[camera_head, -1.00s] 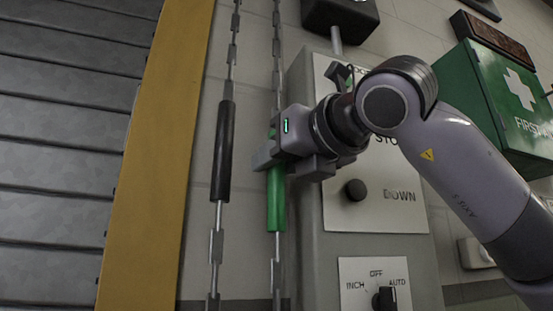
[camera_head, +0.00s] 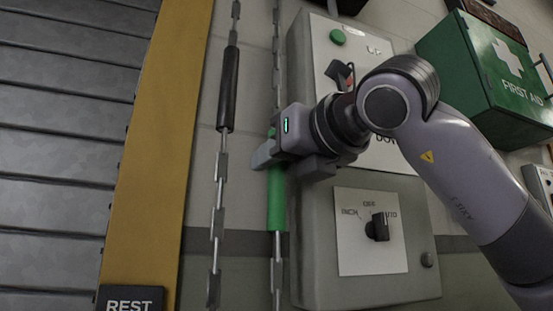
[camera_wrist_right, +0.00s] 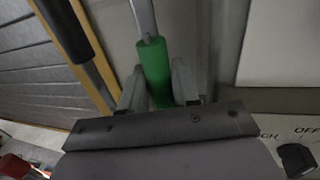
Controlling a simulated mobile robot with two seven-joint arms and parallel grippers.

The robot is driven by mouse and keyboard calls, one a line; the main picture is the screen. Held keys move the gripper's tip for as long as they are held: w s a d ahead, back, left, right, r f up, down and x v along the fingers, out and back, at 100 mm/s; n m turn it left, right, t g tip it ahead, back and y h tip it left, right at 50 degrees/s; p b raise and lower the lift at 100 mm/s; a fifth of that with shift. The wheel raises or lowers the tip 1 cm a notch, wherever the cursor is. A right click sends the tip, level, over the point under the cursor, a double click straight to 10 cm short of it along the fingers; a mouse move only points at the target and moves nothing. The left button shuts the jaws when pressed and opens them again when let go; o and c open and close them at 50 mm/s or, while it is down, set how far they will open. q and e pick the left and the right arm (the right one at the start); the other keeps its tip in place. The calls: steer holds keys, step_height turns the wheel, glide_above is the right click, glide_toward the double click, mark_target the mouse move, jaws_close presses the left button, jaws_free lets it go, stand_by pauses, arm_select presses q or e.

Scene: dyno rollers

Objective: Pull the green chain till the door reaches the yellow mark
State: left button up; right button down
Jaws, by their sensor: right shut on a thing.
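The green chain has a green sleeve (camera_head: 277,205), which hangs upright beside the grey control box. My right gripper (camera_head: 268,152) is shut around the upper part of this sleeve. In the right wrist view, the green sleeve (camera_wrist_right: 154,66) runs between the two fingers of my right gripper (camera_wrist_right: 158,88). The door (camera_head: 60,150), made of grey slats, fills the left side of the head view; its lower edge is out of view. I do not see a separate yellow mark. My left gripper is not in view.
A second chain with a black sleeve (camera_head: 229,88) hangs just left of the green one. A yellow upright (camera_head: 160,150) borders the door. The control box (camera_head: 318,240), with buttons and a rotary switch (camera_head: 378,227), stands close right. A first aid box (camera_head: 490,80) is further right.

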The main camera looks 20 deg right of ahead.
steer(key=c, duration=1)
jaws_free()
steer(key=shift+o, duration=0.2)
steer(key=v, duration=0.7)
steer(key=shift+b, duration=0.3)
steer(key=shift+s, duration=0.1)
